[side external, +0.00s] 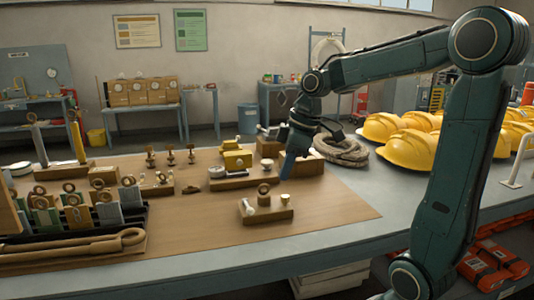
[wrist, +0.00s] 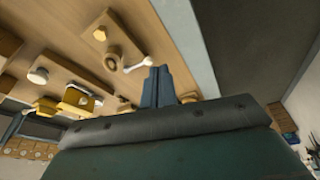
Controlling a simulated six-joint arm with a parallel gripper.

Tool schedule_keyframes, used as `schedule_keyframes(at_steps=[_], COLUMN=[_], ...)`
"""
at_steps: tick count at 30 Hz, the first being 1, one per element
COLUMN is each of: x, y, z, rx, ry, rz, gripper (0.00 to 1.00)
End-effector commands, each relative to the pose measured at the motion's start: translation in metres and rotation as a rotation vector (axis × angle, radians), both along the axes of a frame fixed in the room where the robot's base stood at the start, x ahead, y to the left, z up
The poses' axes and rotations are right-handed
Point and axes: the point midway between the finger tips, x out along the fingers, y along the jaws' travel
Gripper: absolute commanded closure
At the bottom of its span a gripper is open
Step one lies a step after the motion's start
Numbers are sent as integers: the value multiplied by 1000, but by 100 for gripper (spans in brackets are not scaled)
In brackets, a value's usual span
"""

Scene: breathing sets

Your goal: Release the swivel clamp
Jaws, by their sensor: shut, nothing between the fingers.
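A wooden block (side external: 268,215) lies near the front of the brown mat, carrying a ring-topped fitting (side external: 264,193) and a pale knob at each end. The wrist view seems to show the same block (wrist: 120,35), with a dark ring (wrist: 112,62) and a white ball-ended lever (wrist: 140,65). I cannot tell for sure which fitting is the swivel clamp. My gripper (side external: 286,172) points down behind this block, its fingers shut and empty. In the wrist view the fingertips (wrist: 157,82) are close to the white lever; whether they touch it is unclear.
A rope coil (side external: 342,150) and yellow helmets (side external: 412,147) are to the right. A dark rack of tags (side external: 75,225) is at left. The mat's front right is clear.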

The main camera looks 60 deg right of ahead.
Motion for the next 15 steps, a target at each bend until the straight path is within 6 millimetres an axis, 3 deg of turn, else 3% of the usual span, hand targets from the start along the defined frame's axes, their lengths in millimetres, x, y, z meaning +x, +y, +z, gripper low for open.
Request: schedule_keyframes(at_steps=[7, 15], x=[13, 17], y=[-39, -54], z=[-11, -16], rx=[18, 24], ry=[12, 10], rz=[81, 119], gripper=[100, 100])
